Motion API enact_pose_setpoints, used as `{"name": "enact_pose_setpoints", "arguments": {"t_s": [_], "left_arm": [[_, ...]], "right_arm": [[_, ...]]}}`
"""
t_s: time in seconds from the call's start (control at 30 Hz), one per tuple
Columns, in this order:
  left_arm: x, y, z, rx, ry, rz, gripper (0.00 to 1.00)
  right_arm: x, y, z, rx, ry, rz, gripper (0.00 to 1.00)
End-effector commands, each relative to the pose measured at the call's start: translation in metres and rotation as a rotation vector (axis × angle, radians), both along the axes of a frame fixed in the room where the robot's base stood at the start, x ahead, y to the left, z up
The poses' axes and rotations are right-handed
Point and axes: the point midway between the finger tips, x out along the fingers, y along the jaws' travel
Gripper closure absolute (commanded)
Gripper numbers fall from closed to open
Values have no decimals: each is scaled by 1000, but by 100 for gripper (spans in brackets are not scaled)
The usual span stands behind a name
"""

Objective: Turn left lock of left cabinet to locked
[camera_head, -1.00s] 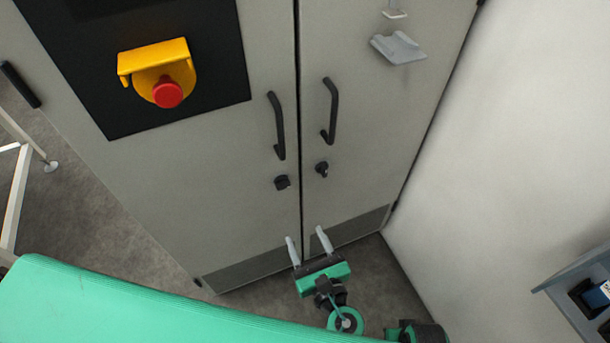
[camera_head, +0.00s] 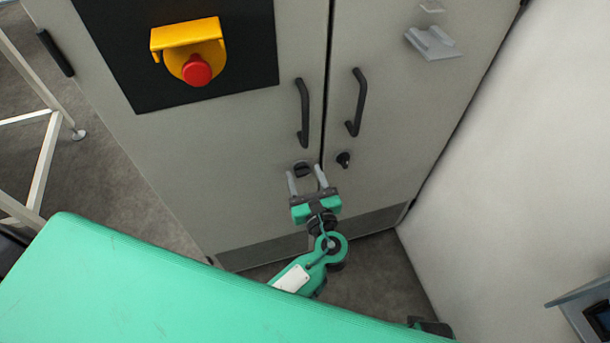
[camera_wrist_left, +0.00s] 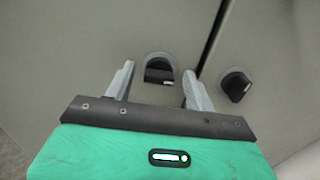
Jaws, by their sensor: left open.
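The grey cabinet (camera_head: 235,150) has two doors with a dark lock knob on each. The left lock (camera_head: 303,169) is on the left door, below its handle; in the left wrist view the left lock (camera_wrist_left: 159,69) shows a black knob with a small light mark at its right end. The right lock (camera_head: 344,159) sits across the door gap and also shows in the left wrist view (camera_wrist_left: 236,86). My left gripper (camera_head: 305,172) is open in front of the left lock; in the left wrist view its fingers (camera_wrist_left: 158,82) stand on either side of the knob, and contact cannot be told.
Two dark handles, the left one (camera_head: 302,112) and the right one (camera_head: 356,102), rise above the locks. A yellow-framed red emergency button (camera_head: 196,70) is on the black panel at upper left. A white wall (camera_head: 530,170) stands close on the right.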

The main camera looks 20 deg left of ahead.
Motion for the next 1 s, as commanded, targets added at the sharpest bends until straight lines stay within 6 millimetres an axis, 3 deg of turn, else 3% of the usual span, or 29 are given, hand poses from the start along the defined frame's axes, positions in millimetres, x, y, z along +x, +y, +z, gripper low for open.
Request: {"name": "enact_pose_setpoints", "arguments": {"t_s": [0.33, 0.5, 0.57, 1.0], "left_arm": [[3, 2, 0, 1, 1, 0, 47], [3, 2, 0, 1, 1, 0, 80], [3, 2, 0, 1, 1, 0, 90], [2, 2, -1, -77, -52, 0, 90]], "right_arm": [[0, 0, -1, -1, 0, 0, 100], [0, 0, -1, -1, 2, 0, 100], [0, 0, -1, -1, 2, 0, 100], [-2, 0, -1, -2, 9, 1, 100]]}}
